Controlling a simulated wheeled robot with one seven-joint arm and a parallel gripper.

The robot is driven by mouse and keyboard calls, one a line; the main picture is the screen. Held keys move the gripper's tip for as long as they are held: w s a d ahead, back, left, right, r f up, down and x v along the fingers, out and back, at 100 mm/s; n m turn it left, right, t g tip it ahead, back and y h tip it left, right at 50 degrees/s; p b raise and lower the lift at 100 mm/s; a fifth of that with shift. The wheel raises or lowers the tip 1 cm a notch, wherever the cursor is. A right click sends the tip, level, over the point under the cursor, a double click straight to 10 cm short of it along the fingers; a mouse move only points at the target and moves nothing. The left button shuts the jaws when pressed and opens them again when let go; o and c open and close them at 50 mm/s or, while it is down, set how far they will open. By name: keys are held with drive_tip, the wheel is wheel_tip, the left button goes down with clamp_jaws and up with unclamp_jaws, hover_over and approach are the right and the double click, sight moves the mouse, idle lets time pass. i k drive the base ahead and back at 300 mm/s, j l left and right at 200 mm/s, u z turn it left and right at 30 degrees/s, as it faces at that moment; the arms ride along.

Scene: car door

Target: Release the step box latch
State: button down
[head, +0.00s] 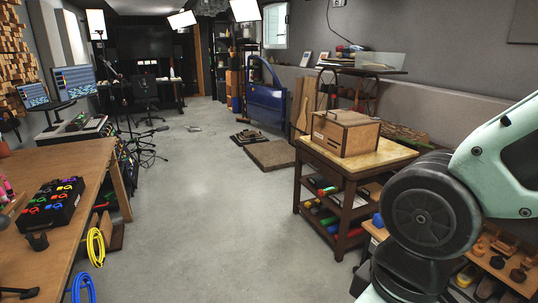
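A wooden box (346,132) with a flat lid and a dark handle on top stands on a small wooden table (384,156) right of centre. It is the likeliest step box, but I cannot be sure. Small dark marks show on its front; they are too small to tell whether one is a latch. The lid looks closed. My gripper is not in view. Only part of my arm shows at the right edge, in front of the lower right of the scene.
A workbench (79,166) with a dark case of colourful items (52,204) runs along the left. A blue car door (265,97) stands at the back by a brown mat (271,154). The concrete floor (190,215) in the middle is clear. Shelves with tools fill the table's underside.

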sight(323, 120)
drive_tip(key=i+l, duration=0.1)
drive_tip(key=i, duration=3.6)
drive_tip(key=j+u, duration=0.05)
drive_tip(key=j, duration=0.05)
